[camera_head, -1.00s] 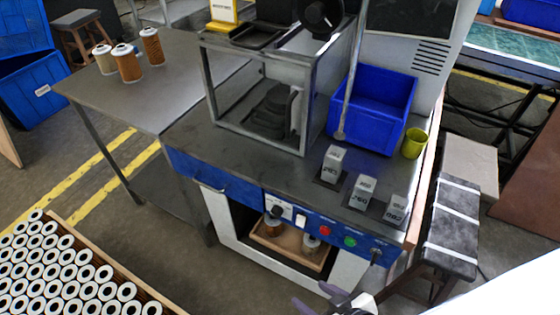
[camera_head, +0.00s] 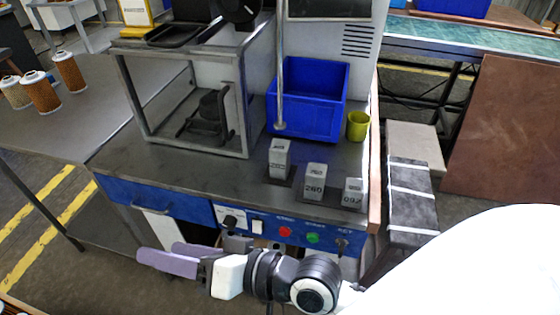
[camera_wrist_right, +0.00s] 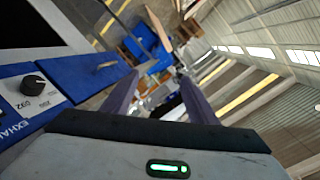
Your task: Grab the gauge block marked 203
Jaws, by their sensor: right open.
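Three grey gauge blocks stand upright on the machine's top. The middle block (camera_head: 315,181) reads 260 and the right block (camera_head: 352,193) reads 092. The left block (camera_head: 279,158) has a small marking that I cannot read for certain. My right gripper (camera_head: 158,252) is open and empty, in front of the machine's front panel, to the left of and lower than the blocks. Its two purple fingers are apart in the right wrist view (camera_wrist_right: 158,95), with no block between them. My left gripper is not in view.
A blue bin (camera_head: 308,100) and a yellow-green cup (camera_head: 358,126) stand behind the blocks. A metal frame (camera_head: 190,148) stands to their left. Knobs and buttons line the front panel (camera_head: 270,228). The top's front strip left of the blocks is clear.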

